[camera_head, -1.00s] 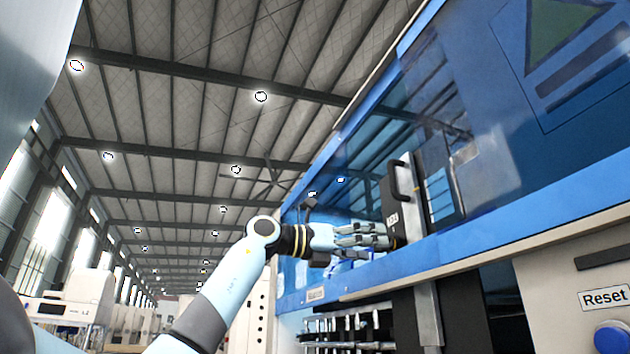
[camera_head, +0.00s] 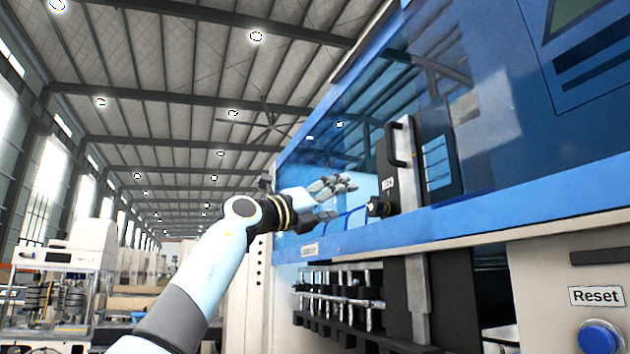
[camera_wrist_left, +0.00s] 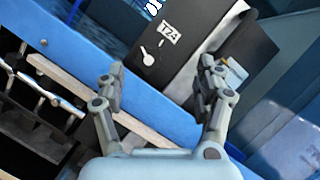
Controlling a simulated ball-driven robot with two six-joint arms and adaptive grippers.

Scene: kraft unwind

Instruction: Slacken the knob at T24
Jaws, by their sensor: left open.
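The black knob (camera_head: 379,207) sticks out of the dark panel with the T24 label (camera_head: 388,183), low on the blue machine front in the head view. In the left wrist view the T24 label (camera_wrist_left: 169,34) is readable, with a white keyhole-shaped mark (camera_wrist_left: 149,55) below it; I cannot tell whether this is part of the knob. My left gripper (camera_head: 338,200) is open and empty, to the left of the knob and apart from it. In the left wrist view its two fingers (camera_wrist_left: 161,86) are spread wide below the label. My right gripper is not in view.
A black handle (camera_head: 393,146) stands out above the knob. A blue rail (camera_head: 440,217) runs beneath the panel, with a rack of metal rods (camera_head: 340,290) below it. A Reset label (camera_head: 596,296) and blue button (camera_head: 601,337) are at lower right. Open hall lies left.

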